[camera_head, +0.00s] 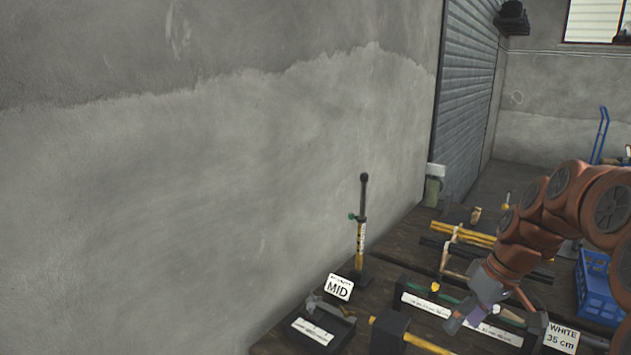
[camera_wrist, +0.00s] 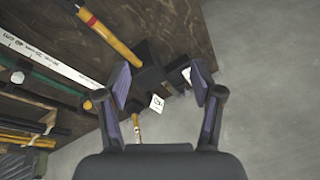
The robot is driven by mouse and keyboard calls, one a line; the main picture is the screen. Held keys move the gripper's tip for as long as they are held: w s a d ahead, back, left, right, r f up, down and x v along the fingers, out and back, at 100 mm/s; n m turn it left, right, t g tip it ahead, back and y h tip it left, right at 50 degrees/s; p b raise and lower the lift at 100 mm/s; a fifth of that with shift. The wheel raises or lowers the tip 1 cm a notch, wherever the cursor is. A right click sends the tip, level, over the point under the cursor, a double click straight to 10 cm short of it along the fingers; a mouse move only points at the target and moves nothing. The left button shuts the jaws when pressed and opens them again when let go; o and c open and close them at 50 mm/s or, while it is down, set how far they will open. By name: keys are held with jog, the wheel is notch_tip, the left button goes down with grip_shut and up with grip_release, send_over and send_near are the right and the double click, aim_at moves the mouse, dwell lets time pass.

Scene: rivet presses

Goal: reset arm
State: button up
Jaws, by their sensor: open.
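My copper-coloured arm (camera_head: 565,205) reaches in from the right in the head view, bent down over the dark wooden bench. My gripper (camera_head: 480,312) hangs above the bench, in front of the long white ruler strip. In the wrist view my gripper (camera_wrist: 160,90) has its two purple-padded fingers well apart. Nothing is held between them. Beyond the fingers show a black block, a small white label (camera_wrist: 157,103) and bare grey surface. Whether the fingertips touch anything below cannot be told.
A rivet press (camera_head: 361,235) with an upright lever stands by the wall, near a MID sign (camera_head: 339,288). A black block with a yellow handle (camera_head: 390,330) is at the front. A WHITE 35 cm sign (camera_head: 562,338) and blue crate (camera_head: 596,290) are right. The wall bounds the left.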

jog(key=s+a+f+m+g+h+b, duration=0.2)
jog(key=s+a+f, duration=0.1)
jog(key=s+a, duration=0.9)
jog(key=s+f+m+h+b, duration=0.1)
jog(key=s+f, duration=0.5)
jog(key=s, duration=1)
jog(key=shift+s+d+f+m+g+b, duration=0.2)
jog(key=shift+s+d+m+g+b, duration=0.15)
jog(key=shift+m+b, duration=0.4)
jog(key=shift+c, duration=0.2)
